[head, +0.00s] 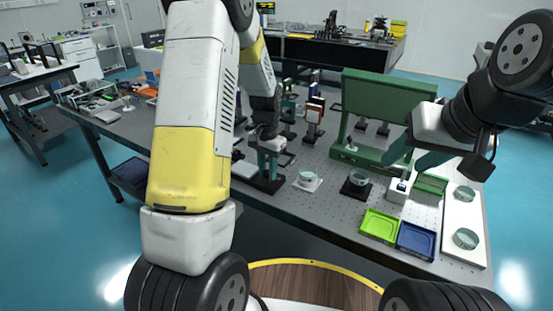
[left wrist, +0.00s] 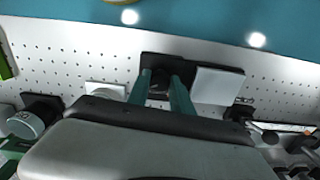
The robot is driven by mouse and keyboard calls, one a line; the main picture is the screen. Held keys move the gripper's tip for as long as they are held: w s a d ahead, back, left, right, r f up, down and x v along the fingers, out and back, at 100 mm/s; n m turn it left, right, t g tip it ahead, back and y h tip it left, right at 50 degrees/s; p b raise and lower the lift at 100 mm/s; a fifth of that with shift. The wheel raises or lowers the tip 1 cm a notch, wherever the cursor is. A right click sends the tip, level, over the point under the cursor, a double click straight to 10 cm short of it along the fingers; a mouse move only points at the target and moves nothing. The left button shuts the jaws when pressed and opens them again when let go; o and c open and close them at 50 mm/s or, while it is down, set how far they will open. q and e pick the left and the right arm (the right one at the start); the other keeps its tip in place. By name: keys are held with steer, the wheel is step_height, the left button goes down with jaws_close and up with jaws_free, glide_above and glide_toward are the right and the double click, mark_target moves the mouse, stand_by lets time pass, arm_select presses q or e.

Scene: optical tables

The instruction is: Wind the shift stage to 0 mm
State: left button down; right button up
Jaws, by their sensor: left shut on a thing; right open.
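My left gripper (head: 271,150) reaches down over the shift stage, whose dark base (head: 268,184) and pale block (head: 245,169) show on the perforated table. In the left wrist view the two green fingers (left wrist: 162,92) are shut on a dark knob (left wrist: 158,78) at the stage, next to the white block (left wrist: 217,84). The fingers and arm hide much of the stage, and no scale reading can be made out. My right gripper (head: 411,158) is open and empty, above the table near a small white device (head: 398,190).
Round glass dishes stand on a white pad (head: 308,185) and a black pad (head: 356,189). A green tray (head: 380,226) and a blue tray (head: 416,240) lie at the front edge. A large green frame (head: 384,96) stands behind; several mounted optics stand beyond my left gripper.

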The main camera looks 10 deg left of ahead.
arm_select(q)
steer(key=shift+n, duration=0.3)
steer(key=shift+n, duration=2.7)
steer(key=c, duration=1.1)
jaws_free()
steer(key=shift+r, duration=3.95)
